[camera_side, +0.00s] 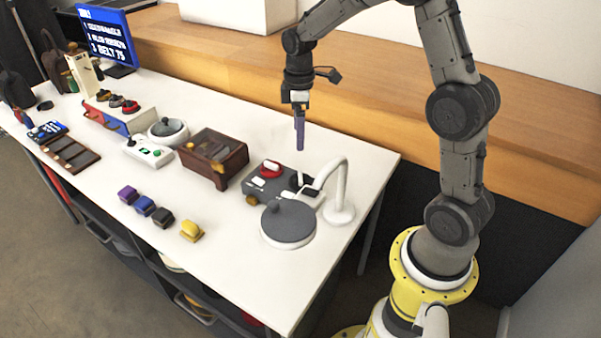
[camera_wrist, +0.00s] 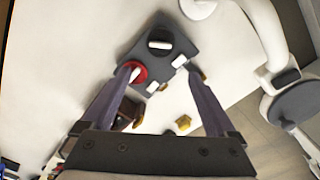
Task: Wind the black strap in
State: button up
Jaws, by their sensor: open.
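My gripper (camera_side: 299,146) is open and empty, pointing down above the table beyond the grey box. In the wrist view its two purple fingers (camera_wrist: 163,72) stand apart over the grey box. The grey box (camera_side: 262,188) carries a red knob (camera_side: 270,170) with a white bar; in the wrist view the red knob (camera_wrist: 139,74) lies by the left fingertip and a black dial (camera_wrist: 160,40) sits above it. A small black piece (camera_side: 163,217) lies between a blue and a yellow one at the table's front. I cannot tell whether it is the black strap.
A white bent post (camera_side: 341,205) stands right of the grey box, close to a round grey disc (camera_side: 287,222). A brown wooden box (camera_side: 214,157) stands to the left. Purple (camera_side: 128,194), blue (camera_side: 145,205) and yellow (camera_side: 191,231) pieces lie in front.

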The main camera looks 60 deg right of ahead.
aim_at(301, 175)
jog(key=f, duration=1.4)
jog(key=shift+s+d+f, duration=0.15)
jog(key=shift+d+f, duration=0.05)
jog(key=c, duration=1.4)
jog(key=shift+o, duration=0.2)
